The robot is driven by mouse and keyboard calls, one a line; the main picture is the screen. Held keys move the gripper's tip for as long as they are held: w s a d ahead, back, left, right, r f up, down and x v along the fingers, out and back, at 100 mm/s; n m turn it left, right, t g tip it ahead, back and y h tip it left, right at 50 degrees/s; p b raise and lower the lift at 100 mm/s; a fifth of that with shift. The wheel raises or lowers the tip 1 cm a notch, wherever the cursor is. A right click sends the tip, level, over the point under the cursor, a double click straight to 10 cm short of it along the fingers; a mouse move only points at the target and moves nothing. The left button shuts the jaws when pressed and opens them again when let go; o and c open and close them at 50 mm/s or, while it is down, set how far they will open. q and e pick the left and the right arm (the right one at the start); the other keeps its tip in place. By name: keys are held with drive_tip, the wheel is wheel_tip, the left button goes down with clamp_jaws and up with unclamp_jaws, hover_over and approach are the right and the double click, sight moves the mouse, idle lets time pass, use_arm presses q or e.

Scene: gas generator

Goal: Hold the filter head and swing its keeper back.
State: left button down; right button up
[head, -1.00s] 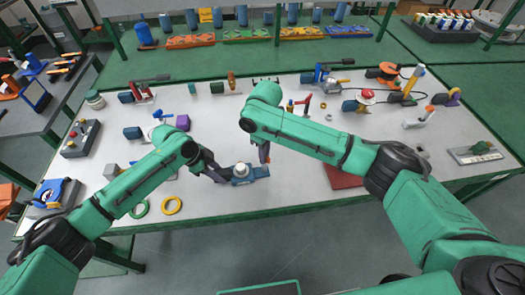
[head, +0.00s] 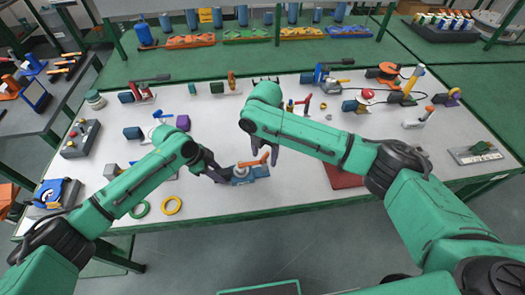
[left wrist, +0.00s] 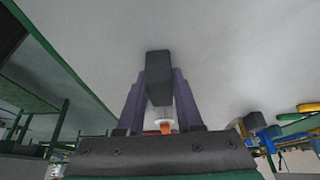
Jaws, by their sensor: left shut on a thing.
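The filter head (head: 242,172) is a blue-grey body with a pale round top, near the front edge of the table. Its orange keeper (head: 254,161) shows as a bar over the top, slanting up to the right. My left gripper (head: 221,175) is shut on the filter head's left side. In the left wrist view its purple fingers (left wrist: 158,95) clasp a dark grey block (left wrist: 158,78), with a bit of orange behind it. My right gripper (head: 265,154) is just above and behind the keeper, its fingers apart; I cannot tell whether it touches the keeper.
A green ring (head: 139,208) and a yellow ring (head: 172,205) lie left of the filter head. A dark red mat (head: 343,178) lies to the right, partly under my right arm. Several fixtures stand along the table's back.

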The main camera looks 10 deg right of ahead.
sight(264, 156)
wheel_tip(264, 156, up, 7)
drive_tip(key=shift+r, duration=0.1)
use_arm(q)
drive_tip(key=shift+c, duration=2.4)
unclamp_jaws()
